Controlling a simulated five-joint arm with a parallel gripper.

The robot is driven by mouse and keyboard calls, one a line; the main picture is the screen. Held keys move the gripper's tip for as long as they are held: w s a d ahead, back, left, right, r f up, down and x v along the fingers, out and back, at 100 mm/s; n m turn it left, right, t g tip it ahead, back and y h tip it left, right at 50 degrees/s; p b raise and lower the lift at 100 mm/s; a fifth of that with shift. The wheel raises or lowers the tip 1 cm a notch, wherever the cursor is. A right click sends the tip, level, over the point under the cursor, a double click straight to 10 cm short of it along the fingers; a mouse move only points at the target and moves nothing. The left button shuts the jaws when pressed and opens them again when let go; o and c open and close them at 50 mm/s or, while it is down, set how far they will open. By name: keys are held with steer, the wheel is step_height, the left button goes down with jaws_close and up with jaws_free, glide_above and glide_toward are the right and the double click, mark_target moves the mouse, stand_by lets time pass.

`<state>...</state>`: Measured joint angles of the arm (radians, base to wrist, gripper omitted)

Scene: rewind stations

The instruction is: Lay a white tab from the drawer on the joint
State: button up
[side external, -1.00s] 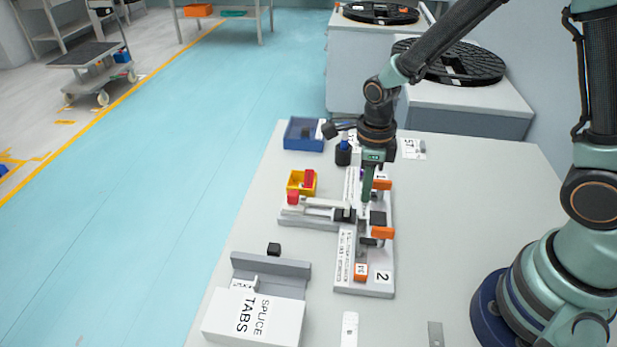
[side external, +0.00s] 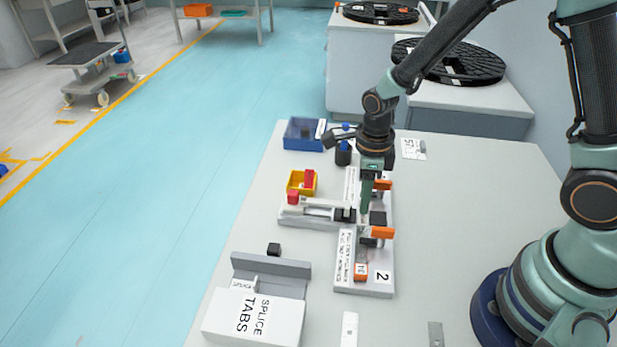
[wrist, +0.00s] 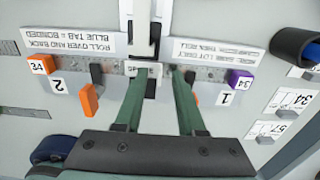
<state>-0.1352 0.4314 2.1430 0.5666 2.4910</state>
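My gripper (side external: 365,208) is low over the splice block (side external: 345,283). In the wrist view its two green fingers (wrist: 160,72) stand apart with a gap between them. A small white piece with dark marks (wrist: 153,70) lies at the joint, at and partly under the fingertips; I cannot tell whether it is a tab. The strip (wrist: 205,73) runs across the block, with an orange end tag (wrist: 40,64) on one side and a purple one (wrist: 239,80) on the other. The white SPLICE TABS box (side external: 228,318) stands at front left; the inside of its drawer is not clear.
An orange clamp (side external: 382,233) stands beside my fingers. A yellow bin with red pieces (side external: 294,188), a blue bin (side external: 298,141) and a dark cup (side external: 343,156) stand behind. The right tabletop is largely clear.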

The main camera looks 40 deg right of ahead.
steer(key=shift+r, duration=0.15)
step_height(320, 180, up, 12)
stand_by(0.7)
steer(key=s+d+r+n+t, duration=0.2)
steer(key=s+r+n, duration=0.1)
steer(key=n, duration=1)
steer(key=s+d+r+n+t, duration=0.2)
steer(key=r+n, duration=0.4)
steer(key=n, duration=0.8)
steer(key=shift+s+d+r+t, duration=0.25)
steer(key=shift+s+d+t, duration=0.1)
steer(key=shift+s+t, duration=0.4)
